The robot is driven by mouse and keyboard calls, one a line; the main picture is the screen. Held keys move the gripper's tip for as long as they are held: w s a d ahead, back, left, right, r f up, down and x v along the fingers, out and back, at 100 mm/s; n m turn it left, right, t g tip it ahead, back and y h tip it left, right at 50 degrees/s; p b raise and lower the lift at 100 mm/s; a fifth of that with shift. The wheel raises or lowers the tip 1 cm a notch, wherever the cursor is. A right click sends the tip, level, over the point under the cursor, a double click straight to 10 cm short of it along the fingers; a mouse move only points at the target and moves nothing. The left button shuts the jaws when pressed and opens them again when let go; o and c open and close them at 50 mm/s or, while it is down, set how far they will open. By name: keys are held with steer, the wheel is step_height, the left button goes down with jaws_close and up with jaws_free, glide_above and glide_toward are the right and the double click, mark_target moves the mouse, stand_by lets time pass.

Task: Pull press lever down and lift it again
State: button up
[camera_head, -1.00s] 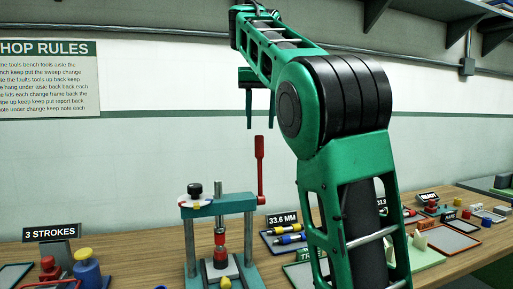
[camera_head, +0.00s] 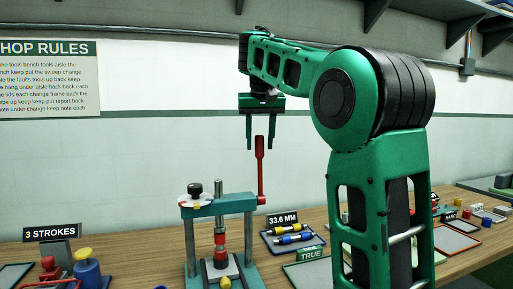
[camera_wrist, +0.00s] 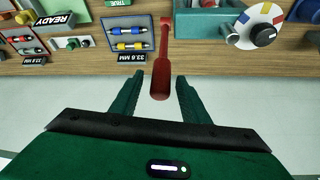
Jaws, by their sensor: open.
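The press (camera_head: 220,240) is a teal frame standing on the bench, with a red-banded ram in its middle and a dial on top. Its red lever (camera_head: 260,168) stands upright at the frame's right side. My gripper (camera_head: 249,148) is open, pointing down, with its fingertips near the top of the lever. In the wrist view the lever (camera_wrist: 161,72) shows between the two green fingers of my gripper (camera_wrist: 162,80), and neither finger clearly touches it. The dial (camera_wrist: 258,28) and part of the press also show at the upper right there.
A tray (camera_head: 290,238) with blue and yellow pieces, marked 33.6 MM, lies right of the press. A "3 STROKES" sign (camera_head: 52,232) and red and blue knobbed items stand left. Several trays and parts lie farther right. The air above the press is clear.

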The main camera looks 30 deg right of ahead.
steer(key=shift+w+d+f, duration=0.1)
steer(key=shift+w+f, duration=0.1)
steer(key=shift+f, duration=0.5)
jaws_close()
